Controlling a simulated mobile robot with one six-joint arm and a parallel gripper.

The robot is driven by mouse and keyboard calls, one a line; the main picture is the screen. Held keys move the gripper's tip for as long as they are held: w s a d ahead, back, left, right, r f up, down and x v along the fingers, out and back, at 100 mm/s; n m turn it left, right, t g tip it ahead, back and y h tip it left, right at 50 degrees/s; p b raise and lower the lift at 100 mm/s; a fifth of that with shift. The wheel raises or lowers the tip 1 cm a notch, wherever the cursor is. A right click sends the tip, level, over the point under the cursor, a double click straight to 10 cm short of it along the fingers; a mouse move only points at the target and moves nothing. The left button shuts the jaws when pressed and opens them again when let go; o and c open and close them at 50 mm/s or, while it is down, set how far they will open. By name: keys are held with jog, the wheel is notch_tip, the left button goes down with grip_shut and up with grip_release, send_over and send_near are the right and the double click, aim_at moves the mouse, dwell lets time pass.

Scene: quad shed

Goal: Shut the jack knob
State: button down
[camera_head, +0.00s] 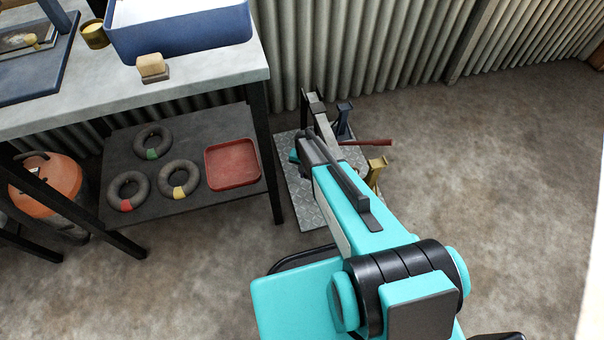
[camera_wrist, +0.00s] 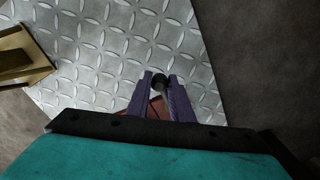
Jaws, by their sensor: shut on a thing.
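In the wrist view, a small dark round knob (camera_wrist: 159,82) sits between the tips of my gripper (camera_wrist: 161,84). The two purple fingers are closed in on it from either side. A reddish part (camera_wrist: 157,107) shows between the fingers, closer to the wrist. In the head view my arm reaches down over the metal plate and hides the knob and my fingertips. A red bar (camera_head: 366,142) sticks out to the right from behind my arm. Most of the jack's body is hidden, and the knob's turn cannot be told.
The diamond-pattern plate (camera_head: 307,212) lies on the floor beside the bench (camera_head: 262,72). A blue stand (camera_head: 344,117) and a yellow stand (camera_head: 377,170) are close to my arm; the yellow one also shows in the wrist view (camera_wrist: 33,57). The floor to the right is clear.

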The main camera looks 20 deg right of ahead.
jog(key=shift+w+d+n, duration=0.2)
jog(key=shift+d+n, duration=0.25)
jog(key=shift+n, duration=0.25)
jog(key=c, duration=1.6)
grip_release()
jog(key=shift+s, duration=0.1)
jog(key=shift+a+r, duration=0.1)
jog(key=shift+r, duration=0.2)
jog(key=r+p, duration=0.2)
jog(key=r, duration=1.1)
jog(key=shift+a+r, duration=0.15)
jog(key=shift+a, duration=0.05)
